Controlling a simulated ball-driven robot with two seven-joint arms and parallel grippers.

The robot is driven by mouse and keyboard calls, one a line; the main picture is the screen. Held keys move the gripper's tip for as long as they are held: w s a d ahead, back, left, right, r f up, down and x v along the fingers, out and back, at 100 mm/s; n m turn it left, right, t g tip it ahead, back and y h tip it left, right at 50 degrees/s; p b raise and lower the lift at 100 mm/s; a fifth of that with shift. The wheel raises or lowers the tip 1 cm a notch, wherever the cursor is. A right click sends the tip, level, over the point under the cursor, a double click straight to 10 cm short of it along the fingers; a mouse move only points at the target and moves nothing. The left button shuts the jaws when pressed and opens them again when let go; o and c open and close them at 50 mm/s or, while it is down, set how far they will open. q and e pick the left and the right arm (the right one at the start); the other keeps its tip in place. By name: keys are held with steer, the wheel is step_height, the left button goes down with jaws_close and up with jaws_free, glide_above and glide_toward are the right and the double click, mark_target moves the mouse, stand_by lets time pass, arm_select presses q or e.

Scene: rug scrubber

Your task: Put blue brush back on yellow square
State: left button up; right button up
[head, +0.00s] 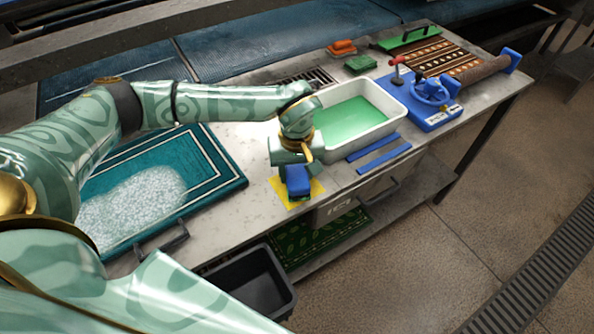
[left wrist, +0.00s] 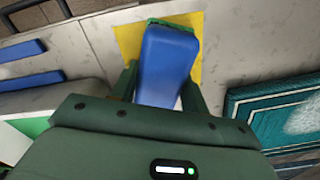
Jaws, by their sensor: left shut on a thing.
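The blue brush (head: 297,181) is in my left gripper (head: 291,166), over the yellow square (head: 279,187) at the front edge of the counter. The left wrist view shows the blue brush (left wrist: 168,62) between the two fingers of my left gripper (left wrist: 160,88), with the yellow square (left wrist: 128,38) behind it. A bit of green shows at the brush's far end. I cannot tell whether the brush touches the square. My right gripper is not seen in either view.
A white basin (head: 392,112) of green liquid stands just right of the gripper. Two blue strips (head: 383,158) lie in front of it. A teal rug (head: 215,165) with foam lies to the left. A blue device (head: 432,105) stands further right. A black bin (head: 262,280) is below.

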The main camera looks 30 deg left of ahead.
mark_target(296, 169)
arm_select(q)
steer(key=shift+r, duration=0.1)
steer(key=o, duration=1.5)
steer(key=shift+c, duration=0.2)
step_height(296, 169, up, 12)
steer(key=p, duration=0.2)
